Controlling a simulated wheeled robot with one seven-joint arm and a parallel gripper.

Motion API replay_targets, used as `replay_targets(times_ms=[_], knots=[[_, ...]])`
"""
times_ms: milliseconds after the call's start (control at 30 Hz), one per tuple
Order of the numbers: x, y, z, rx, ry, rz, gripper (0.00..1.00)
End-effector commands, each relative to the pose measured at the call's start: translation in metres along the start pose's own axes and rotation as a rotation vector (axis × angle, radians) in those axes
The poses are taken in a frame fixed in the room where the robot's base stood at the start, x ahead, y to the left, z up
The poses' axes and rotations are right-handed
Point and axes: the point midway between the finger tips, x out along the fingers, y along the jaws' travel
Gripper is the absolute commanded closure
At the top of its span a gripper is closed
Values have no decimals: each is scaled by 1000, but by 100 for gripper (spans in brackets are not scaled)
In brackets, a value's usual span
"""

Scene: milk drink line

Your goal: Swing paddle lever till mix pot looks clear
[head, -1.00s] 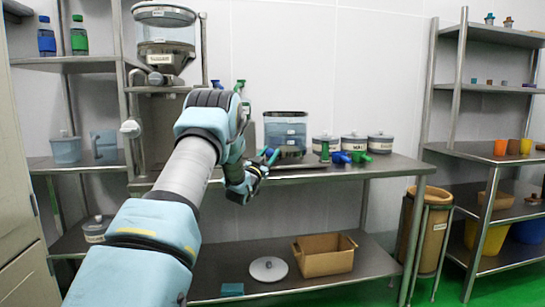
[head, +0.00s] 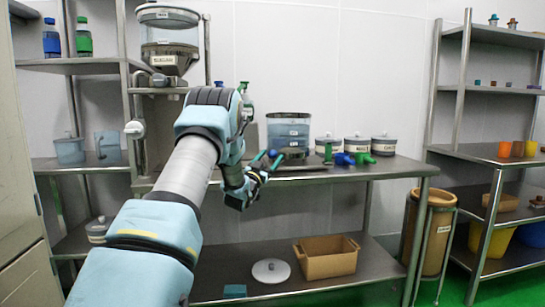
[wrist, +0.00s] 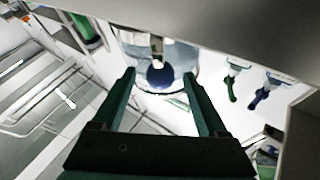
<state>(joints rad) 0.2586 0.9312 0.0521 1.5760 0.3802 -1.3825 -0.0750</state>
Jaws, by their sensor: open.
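A clear pot with bluish contents and white labels, which looks like the mix pot (head: 288,130), stands on the middle table. It also shows in the wrist view (wrist: 185,55), partly cut off. A dark blue round knob, likely the paddle lever's (wrist: 160,76), is in front of the pot in the wrist view. My gripper (head: 267,160) is open at the table's front edge, near the pot. In the wrist view its two green fingers (wrist: 159,73) appear on either side of the knob, with gaps; whether they touch it cannot be told. The lever's arm is mostly hidden.
Several grey lidded tubs (head: 357,146) and blue and green fittings (head: 345,158) stand right of the pot on the metal table (head: 390,172). A hopper (head: 167,38) stands upper left. A cardboard box (head: 328,262) and white lid (head: 271,271) lie on the lower shelf.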

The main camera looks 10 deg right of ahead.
Motion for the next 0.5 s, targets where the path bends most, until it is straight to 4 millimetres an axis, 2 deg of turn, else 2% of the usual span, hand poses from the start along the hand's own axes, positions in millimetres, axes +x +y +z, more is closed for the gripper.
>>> replay_targets(times_ms=[100,300,500], knots=[[-26,-1,2,1,-3,-1,24],[-63,-1,1,0,-1,-2,24],[-82,-1,0,1,1,-1,24]])
